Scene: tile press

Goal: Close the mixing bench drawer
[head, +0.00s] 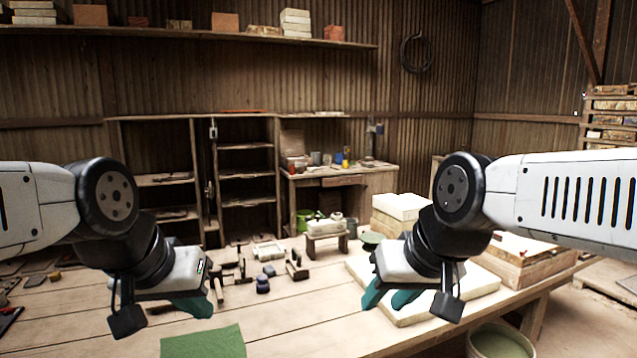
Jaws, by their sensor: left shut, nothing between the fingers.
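A wooden bench (376,185) with jars and small items on top stands against the back wall, beyond the work table. A drawer front (343,181) shows under its top; it is too small and far to tell how far it stands out. My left gripper (199,307) is shut and empty above the near work table, far from the drawer. My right gripper (386,304) has its teal fingers apart, with nothing seen between them, over the edge of a pale slab. Both grippers point down.
The near table (285,318) holds small wooden tools, dark blue pieces, a green sheet (204,342), a pale slab (478,288) and a wooden tray (535,268). It lies between me and the bench. Open shelves (246,172) stand left of the bench. A bucket (500,342) is at lower right.

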